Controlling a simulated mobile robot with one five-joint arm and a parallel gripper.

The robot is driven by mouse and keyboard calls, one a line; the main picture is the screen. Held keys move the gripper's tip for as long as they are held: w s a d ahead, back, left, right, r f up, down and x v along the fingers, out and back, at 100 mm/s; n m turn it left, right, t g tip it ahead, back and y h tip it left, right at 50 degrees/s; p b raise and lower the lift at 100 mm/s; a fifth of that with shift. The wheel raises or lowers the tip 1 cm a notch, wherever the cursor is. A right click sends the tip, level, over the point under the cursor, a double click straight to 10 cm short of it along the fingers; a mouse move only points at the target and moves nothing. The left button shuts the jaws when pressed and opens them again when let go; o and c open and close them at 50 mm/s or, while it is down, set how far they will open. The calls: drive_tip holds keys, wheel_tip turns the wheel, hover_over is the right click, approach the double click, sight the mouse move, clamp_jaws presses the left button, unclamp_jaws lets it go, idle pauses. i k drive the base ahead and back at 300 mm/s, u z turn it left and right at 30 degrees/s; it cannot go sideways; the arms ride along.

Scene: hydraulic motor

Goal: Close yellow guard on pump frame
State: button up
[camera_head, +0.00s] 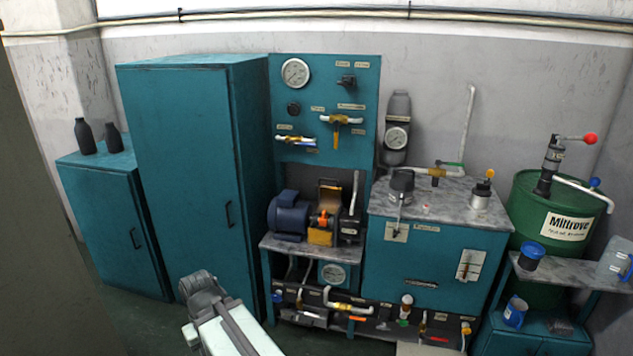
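The yellow guard (329,192) stands raised, as far as its small size lets me tell, above the coupling on the pump frame (320,238). A blue motor (288,216) sits to its left and a dark pump (350,226) to its right. Orange coupling parts show below the guard. The frame rests on a grey stone-topped stand (300,250). My arm reaches in from the bottom edge. Its grey end, which looks like my gripper (198,284), is left of and below the guard, well apart from it. Its fingers cannot be made out.
A tall teal cabinet (180,170) stands left of the pump stand. A teal gauge panel (330,75) rises behind it. A teal tank with a stone top (425,203) stands to its right. Pipes and valves (345,306) crowd the space below. Dark floor lies in front.

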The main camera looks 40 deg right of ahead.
sight(330, 198)
drive_tip(key=u, duration=0.1)
drive_tip(key=i, duration=0.95)
drive_tip(key=z, duration=0.05)
